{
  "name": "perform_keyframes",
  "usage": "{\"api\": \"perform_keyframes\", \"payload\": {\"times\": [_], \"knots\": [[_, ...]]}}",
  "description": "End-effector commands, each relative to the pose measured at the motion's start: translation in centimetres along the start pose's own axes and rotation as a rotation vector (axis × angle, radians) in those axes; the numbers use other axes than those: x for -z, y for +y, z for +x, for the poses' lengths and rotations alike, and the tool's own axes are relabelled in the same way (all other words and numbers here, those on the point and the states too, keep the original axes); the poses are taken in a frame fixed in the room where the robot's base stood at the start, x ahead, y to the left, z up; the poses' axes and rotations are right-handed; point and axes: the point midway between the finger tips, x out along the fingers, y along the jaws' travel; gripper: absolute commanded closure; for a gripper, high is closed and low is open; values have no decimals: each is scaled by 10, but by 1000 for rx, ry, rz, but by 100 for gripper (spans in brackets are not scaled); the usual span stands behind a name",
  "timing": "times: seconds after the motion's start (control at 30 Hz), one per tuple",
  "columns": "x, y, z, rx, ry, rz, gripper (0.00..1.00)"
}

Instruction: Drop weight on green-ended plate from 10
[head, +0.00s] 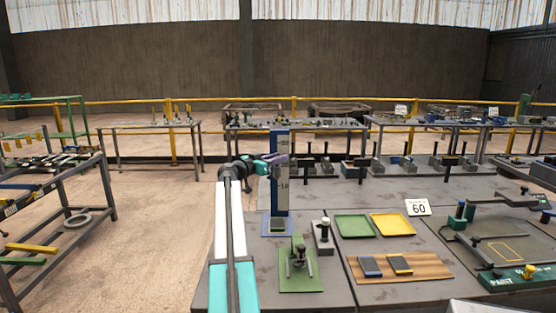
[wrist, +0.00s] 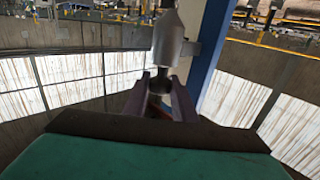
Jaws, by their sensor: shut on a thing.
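A tall grey scale post (head: 280,185) with blue edging and number marks stands on the bench; one mark reads about 1.0. My gripper (head: 277,159) is at the post's upper part, above that mark. In the wrist view my gripper (wrist: 160,98) is shut on the dark lower neck of a grey metal weight (wrist: 168,45), beside the blue post edge (wrist: 212,55). The weight is not clear in the head view. At the post's foot lies a blue-edged base with a small dark green piece (head: 277,225); I cannot tell whether this is the green-ended plate.
A green stand (head: 300,278) with upright posts is in front of the post. To the right are a green tray (head: 354,226), a yellow tray (head: 393,224), a wooden board (head: 425,267) with two small blocks, and a "60" sign (head: 418,208).

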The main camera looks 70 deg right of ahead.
Motion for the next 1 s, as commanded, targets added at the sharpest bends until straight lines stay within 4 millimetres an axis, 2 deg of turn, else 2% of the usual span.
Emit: {"api": "perform_keyframes", "payload": {"times": [0.03,0.6,1.0], "knots": [[-10,-6,-4,13,2,2,100],[-71,-7,-5,14,1,1,100],[-100,-8,-5,15,1,2,100]]}}
